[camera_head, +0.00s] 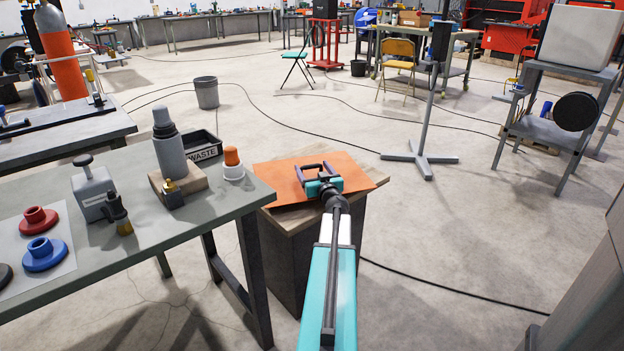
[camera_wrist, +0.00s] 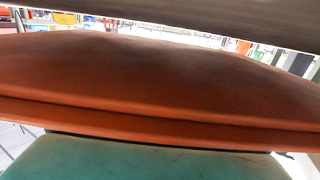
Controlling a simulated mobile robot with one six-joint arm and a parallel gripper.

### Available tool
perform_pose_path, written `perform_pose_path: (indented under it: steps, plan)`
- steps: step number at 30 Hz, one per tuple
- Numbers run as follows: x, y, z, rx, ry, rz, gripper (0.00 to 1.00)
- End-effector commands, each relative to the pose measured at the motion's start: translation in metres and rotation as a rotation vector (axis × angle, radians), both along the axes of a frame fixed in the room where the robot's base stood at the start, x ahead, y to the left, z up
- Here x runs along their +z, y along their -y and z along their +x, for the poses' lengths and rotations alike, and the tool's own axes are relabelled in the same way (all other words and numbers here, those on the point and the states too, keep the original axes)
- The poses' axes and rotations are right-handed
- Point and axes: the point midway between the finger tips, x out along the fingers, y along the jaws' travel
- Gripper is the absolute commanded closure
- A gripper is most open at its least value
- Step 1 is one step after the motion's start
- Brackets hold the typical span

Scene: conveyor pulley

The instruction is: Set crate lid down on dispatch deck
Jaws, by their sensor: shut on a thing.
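The orange crate lid (camera_head: 279,180) is a flat square panel. It lies over the dispatch deck, a wooden-topped stand (camera_head: 369,180), in the head view. Bare wood shows along its right and front edges. My gripper (camera_head: 314,171) is over the middle of the lid, shut on it. In the wrist view the lid (camera_wrist: 150,85) fills the middle as a wide orange slab with a lipped edge. I cannot tell whether the lid touches the deck or is held just above it.
A grey workbench (camera_head: 205,220) stands close on the left, with an orange-capped white jar (camera_head: 233,165), a black waste tray (camera_head: 203,147) and a grey bottle (camera_head: 168,145). A stand with splayed feet (camera_head: 420,158) is behind right. Cables cross the floor.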

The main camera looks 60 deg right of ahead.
Motion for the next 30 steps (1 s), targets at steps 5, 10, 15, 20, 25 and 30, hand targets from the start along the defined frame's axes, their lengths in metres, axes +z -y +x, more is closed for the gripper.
perform_pose_path:
  steps: [5, 10, 15, 20, 25, 30]
  plan:
    - [-0.024, 0.0, 0.001, 0.002, 0.001, -0.001, 0.56]
    - [-0.029, -0.001, 0.001, 0.002, 0.002, -0.001, 0.56]
    - [-0.028, -0.001, 0.001, 0.002, 0.002, -0.001, 0.56]
    - [-0.03, -0.001, 0.001, 0.002, 0.002, -0.001, 0.56]
    - [-0.032, -0.001, 0.001, 0.002, 0.001, -0.001, 0.04]
    - [-0.032, -0.001, 0.002, 0.002, 0.001, -0.001, 0.04]
